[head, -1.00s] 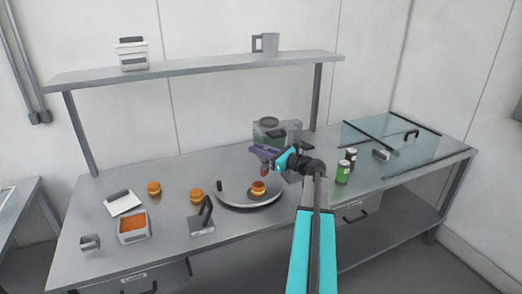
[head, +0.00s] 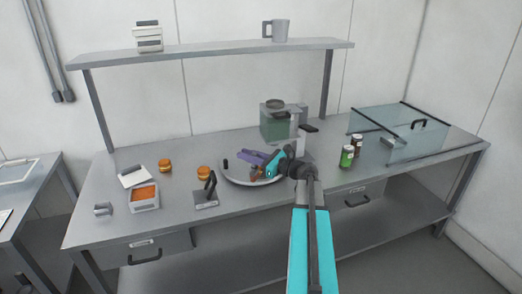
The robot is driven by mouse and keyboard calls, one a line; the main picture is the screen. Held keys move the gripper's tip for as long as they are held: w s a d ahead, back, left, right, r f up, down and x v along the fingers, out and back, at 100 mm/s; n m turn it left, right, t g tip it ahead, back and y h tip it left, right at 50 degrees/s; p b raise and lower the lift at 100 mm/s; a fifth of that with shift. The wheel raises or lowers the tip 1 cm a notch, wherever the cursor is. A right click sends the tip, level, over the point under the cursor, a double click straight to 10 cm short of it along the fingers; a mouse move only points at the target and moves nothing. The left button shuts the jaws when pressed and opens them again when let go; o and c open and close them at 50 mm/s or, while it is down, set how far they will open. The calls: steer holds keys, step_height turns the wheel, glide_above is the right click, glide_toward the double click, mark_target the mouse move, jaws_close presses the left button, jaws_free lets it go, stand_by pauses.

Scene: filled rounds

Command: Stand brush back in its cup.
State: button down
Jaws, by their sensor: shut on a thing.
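My gripper (head: 258,162), with purple fingers on a teal wrist, is low over the round grey tray (head: 238,182) near the middle of the counter. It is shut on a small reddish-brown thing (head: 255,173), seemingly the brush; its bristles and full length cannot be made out. The filled round on the tray is largely hidden behind or merged with the gripper. A grey mug (head: 281,31) with a handle stands on the shelf. I cannot tell which vessel is the brush's cup.
Two orange-brown rounds (head: 165,165) (head: 203,173), an orange-filled box (head: 145,198) and a black-handled tool (head: 207,194) lie left. Small jars (head: 347,156) and a glass-lidded case (head: 407,130) are right.

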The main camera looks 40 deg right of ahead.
steer(key=s+a+f+n+g+y+b, duration=0.1)
steer(key=a+f, duration=0.4)
steer(key=a, duration=0.7)
steer(key=s+a+f+n+g+y+b, duration=0.1)
steer(key=a+f+n+g+y+b, duration=0.2)
steer(key=a, duration=1)
steer(key=s+a+f+n+g+y+b, duration=0.1)
steer(key=a+f+n+g+y+b, duration=0.1)
steer(key=a+f, duration=0.5)
steer(key=a+y+b, duration=0.1)
steer(key=a+y, duration=0.1)
steer(key=a, duration=0.4)
steer(key=shift+s+n, duration=0.2)
steer(key=shift+n, duration=0.1)
steer(key=shift+a+r, duration=0.1)
